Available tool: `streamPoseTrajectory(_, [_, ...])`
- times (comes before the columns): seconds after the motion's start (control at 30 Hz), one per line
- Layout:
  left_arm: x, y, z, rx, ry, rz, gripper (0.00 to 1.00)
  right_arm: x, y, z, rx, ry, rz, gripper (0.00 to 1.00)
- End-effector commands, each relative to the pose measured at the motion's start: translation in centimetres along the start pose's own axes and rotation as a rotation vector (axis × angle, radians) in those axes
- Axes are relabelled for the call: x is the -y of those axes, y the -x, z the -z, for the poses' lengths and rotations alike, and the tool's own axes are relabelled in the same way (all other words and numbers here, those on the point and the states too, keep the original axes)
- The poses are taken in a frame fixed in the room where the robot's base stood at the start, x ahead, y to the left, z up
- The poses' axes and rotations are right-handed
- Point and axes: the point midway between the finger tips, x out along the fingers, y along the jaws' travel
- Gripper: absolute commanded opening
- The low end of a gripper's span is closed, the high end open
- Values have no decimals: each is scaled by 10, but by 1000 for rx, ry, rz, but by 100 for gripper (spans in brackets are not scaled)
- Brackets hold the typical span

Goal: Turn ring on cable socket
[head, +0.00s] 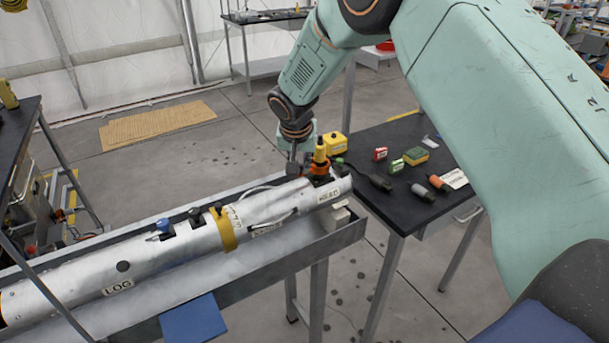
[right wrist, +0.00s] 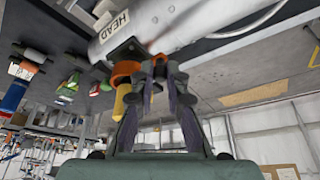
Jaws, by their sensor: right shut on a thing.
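The silver tube (head: 170,245) lies along a grey trough. Near its right end a cable socket with an orange ring (head: 323,167) stands on top, and a yellow plug (head: 320,150) rises upright from it. My right gripper (head: 295,172) reaches down on the left side of the ring. In the right wrist view my right gripper (right wrist: 160,68) has its fingertips close together at the edge of the orange ring (right wrist: 126,70), shut on it. The yellow plug (right wrist: 121,102) is beside the fingers. The fingers partly hide the ring. My left gripper is not in view.
A black table (head: 400,205) at right holds a yellow box (head: 335,143), small red and green boxes and several dark connectors. The grey trough (head: 262,260) has raised walls around the tube. A blue panel (head: 194,320) is at its front. Cables run along the tube.

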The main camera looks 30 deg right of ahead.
Motion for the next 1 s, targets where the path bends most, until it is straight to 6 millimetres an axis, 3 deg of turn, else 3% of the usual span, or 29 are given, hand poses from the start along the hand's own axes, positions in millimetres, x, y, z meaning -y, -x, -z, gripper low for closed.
streamPoseTrajectory(0.03, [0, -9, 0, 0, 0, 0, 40, 2, -5, -1, 0, -21, -10, 0])
streamPoseTrajectory(0.3, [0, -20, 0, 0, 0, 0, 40, 5, -5, 3, 4, -109, -46, 0])
streamPoseTrajectory(0.87, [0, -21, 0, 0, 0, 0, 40, 6, -3, 5, 4, -131, -55, 0])
streamPoseTrajectory(0.9, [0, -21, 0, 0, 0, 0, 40, 6, -3, 5, 4, -131, -55, 17])
streamPoseTrajectory(1.0, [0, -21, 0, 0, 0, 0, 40, 6, -3, 5, 3, -130, -55, 25])
